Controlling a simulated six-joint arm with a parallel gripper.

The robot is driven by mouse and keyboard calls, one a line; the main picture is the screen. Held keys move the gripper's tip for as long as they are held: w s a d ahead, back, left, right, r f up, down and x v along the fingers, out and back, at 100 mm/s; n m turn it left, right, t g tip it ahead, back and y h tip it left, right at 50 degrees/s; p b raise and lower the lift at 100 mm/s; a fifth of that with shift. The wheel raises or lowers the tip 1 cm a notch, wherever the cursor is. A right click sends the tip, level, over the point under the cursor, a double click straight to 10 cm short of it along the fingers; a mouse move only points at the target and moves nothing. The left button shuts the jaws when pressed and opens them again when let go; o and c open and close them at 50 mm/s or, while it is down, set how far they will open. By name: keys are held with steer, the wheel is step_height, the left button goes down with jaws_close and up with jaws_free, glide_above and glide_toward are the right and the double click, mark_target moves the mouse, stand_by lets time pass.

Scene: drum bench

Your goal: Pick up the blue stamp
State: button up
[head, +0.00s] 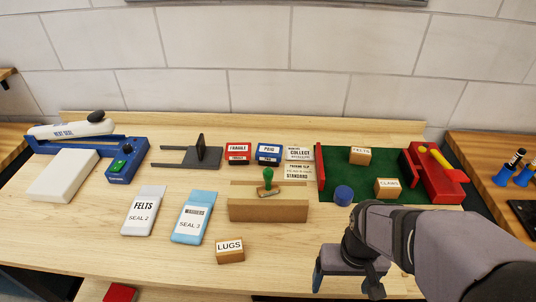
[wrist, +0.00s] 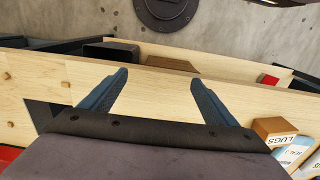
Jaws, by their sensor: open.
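A blue box marked PAID (head: 268,153) sits at the back beside a red FRAGILE box (head: 238,152). A green-handled stamp (head: 267,178) is at the wooden rack (head: 267,210). My gripper (head: 346,285) is at the near edge of the bench, nearer the camera than the blue piece and apart from it. In the wrist view my gripper (wrist: 159,77) is open and empty.
A LUGS box (head: 230,250) and two pouches (head: 143,210) (head: 194,217) lie left of my gripper. A blue sealer (head: 125,160) and white block (head: 63,175) stand far left.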

steer(key=w+r+n+t+y+b, duration=0.1)
steer(key=w+r+n+t, duration=0.25)
steer(key=w, duration=1.25)
steer(key=w+r+n+t+y, duration=0.15)
steer(key=w+r+n, duration=0.25)
steer(key=w, duration=1.1)
steer(key=w+a+f+n+y, duration=0.1)
steer(key=w, duration=0.1)
steer(key=w+a+f+y+b, duration=0.1)
steer(key=w, duration=0.1)
steer(key=w+a+f+n+y+b, duration=0.1)
steer(key=w+a, duration=0.1)
steer(key=shift+w+a+f+n, duration=0.1)
steer(key=shift+w+f+n, duration=0.15)
steer(key=shift+n, duration=0.1)
steer(key=w+a+n+y, duration=0.1)
steer(key=w+a+n+y+b, duration=0.1)
steer(key=a+y, duration=0.1)
steer(key=w+a+y, duration=0.1)
steer(key=a+y, duration=0.1)
steer(key=shift+w+r+n, duration=0.2)
steer(key=shift+n, duration=0.2)
steer(key=shift+a+r+n+y, duration=0.3)
steer(key=shift+a+r+y, duration=0.15)
steer(key=shift+a+y, duration=0.25)
